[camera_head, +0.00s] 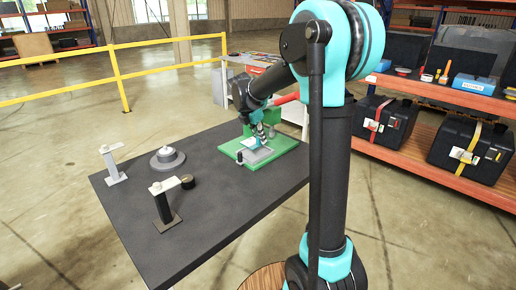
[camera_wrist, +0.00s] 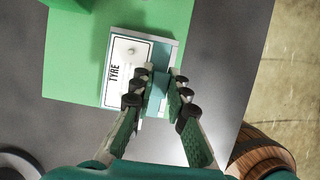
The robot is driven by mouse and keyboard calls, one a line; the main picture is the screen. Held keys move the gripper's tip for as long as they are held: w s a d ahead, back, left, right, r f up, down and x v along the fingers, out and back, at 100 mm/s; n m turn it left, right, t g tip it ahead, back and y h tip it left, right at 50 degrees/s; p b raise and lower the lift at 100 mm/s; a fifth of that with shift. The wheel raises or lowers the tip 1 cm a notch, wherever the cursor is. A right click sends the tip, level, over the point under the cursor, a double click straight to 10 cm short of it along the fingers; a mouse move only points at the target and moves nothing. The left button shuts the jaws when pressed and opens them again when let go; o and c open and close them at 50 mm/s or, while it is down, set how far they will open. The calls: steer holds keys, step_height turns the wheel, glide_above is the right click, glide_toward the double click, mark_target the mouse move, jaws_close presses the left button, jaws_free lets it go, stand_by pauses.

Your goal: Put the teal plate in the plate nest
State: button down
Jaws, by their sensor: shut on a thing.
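The teal plate (camera_wrist: 161,58) shows in the wrist view as a teal strip beside a white face lettered "TYRE" (camera_wrist: 122,75). My gripper (camera_wrist: 160,88) has its fingers closed on the teal strip, one on each side. A light grey rim (camera_wrist: 150,33) runs along the far end of the plate and may be the plate nest; I cannot tell whether the plate sits in it or above it. In the head view my gripper (camera_head: 262,138) is low over the green board (camera_head: 287,148), by a grey block (camera_head: 258,156); the plate is small and partly hidden there.
The dark table (camera_head: 215,205) also carries a round grey stepped piece (camera_head: 167,159), a grey stand (camera_head: 112,165) and a black stand (camera_head: 164,205) to the left. A wooden barrel (camera_wrist: 262,155) stands off the table edge. The table's front is clear.

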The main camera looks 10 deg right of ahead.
mark_target(259, 145)
steer(key=shift+f, duration=2.35)
steer(key=shift+f, duration=0.1)
steer(key=c, duration=1.5)
jaws_free()
steer(key=v, duration=1.2)
